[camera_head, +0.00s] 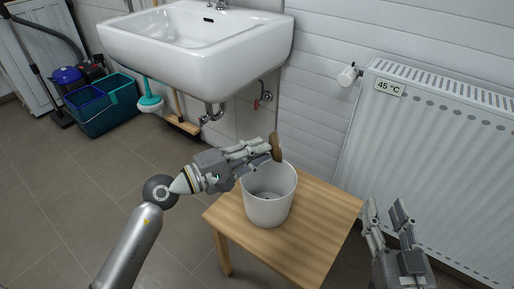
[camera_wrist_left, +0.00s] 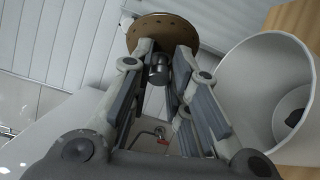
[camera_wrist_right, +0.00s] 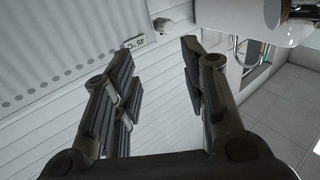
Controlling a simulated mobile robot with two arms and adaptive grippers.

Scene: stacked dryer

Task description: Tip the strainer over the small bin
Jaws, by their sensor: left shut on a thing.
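The strainer (camera_head: 277,147) is a small brown disc with perforations along its edge. My left gripper (camera_head: 262,148) is shut on its dark stem, which shows between the fingers in the left wrist view (camera_wrist_left: 159,70). The strainer is turned on its side, its disc seen nearly edge-on, above the back rim of the small white bin (camera_head: 268,211). The bin stands upright on the stool. A dark lump (camera_wrist_left: 295,118) lies inside the bin in the left wrist view. My right gripper (camera_head: 386,214) is open and empty, right of the stool.
The wooden stool (camera_head: 325,210) has bare top right of the bin. A white radiator (camera_head: 440,150) stands at the right and a white sink (camera_head: 200,45) hangs behind.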

